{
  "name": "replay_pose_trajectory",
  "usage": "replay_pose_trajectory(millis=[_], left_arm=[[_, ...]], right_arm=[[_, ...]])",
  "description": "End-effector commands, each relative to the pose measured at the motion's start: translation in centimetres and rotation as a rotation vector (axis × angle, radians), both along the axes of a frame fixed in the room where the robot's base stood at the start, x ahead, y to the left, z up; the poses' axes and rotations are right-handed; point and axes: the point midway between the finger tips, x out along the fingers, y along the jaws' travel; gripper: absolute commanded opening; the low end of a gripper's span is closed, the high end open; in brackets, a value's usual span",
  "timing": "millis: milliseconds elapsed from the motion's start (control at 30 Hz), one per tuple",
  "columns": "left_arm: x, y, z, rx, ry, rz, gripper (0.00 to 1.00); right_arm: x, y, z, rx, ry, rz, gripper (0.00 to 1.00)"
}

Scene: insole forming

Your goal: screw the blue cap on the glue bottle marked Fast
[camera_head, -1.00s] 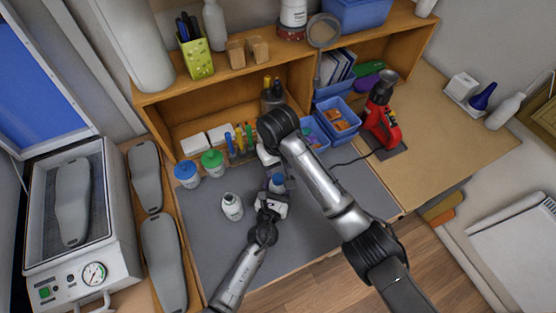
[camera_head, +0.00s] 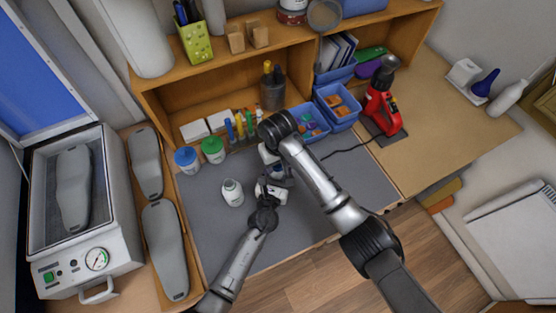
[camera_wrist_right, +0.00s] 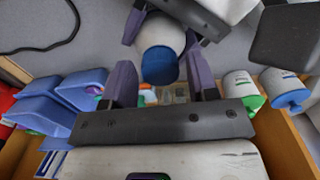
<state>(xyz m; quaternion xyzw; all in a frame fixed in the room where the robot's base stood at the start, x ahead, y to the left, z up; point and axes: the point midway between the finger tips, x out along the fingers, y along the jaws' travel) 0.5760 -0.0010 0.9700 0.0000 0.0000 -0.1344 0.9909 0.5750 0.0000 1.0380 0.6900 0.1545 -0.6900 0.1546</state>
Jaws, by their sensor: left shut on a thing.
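In the right wrist view a white bottle (camera_wrist_right: 163,32) has a blue cap (camera_wrist_right: 158,66) at its mouth; whether the cap is fully seated I cannot tell. My left gripper (camera_head: 274,183) is shut on this bottle above the mat. My right gripper (camera_wrist_right: 162,80) is open, its fingers on either side of the cap with a gap visible on the right. In the head view the cap (camera_head: 278,172) is partly hidden by the arms. A second white bottle (camera_head: 232,193) stands on the mat to the left, apparently without a cap. No label is readable.
A blue-lidded jar (camera_head: 187,160) and a green-lidded jar (camera_head: 213,150) stand at the mat's back left. Blue bins (camera_head: 338,106) and a red tool (camera_head: 381,108) are at the back right. The grey mat (camera_head: 210,235) is clear at the front left.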

Motion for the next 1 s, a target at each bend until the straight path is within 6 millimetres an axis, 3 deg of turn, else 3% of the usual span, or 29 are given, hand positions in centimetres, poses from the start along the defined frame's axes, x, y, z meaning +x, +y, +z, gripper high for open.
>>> replay_pose_trajectory(millis=[67,467,633,667,1000], left_arm=[[-0.01,0.0,-0.04,0.0,0.001,0.0,0.0],[-0.01,0.0,-0.05,0.0,0.001,0.0,0.0],[-0.01,0.0,-0.05,0.0,0.001,0.0,0.0],[-0.01,0.0,-0.05,0.0,0.001,0.0,0.0],[-0.01,0.0,-0.05,0.0,0.001,0.0,0.0]], right_arm=[[0.0,-0.01,0.0,0.0,0.0,0.0,0.46],[0.0,-0.01,0.02,0.0,0.0,0.0,0.07],[0.01,0.0,0.03,0.0,0.0,-0.004,0.07],[0.01,0.0,0.03,0.0,0.0,-0.004,0.36],[0.01,0.0,0.03,0.0,0.0,-0.004,0.65]])
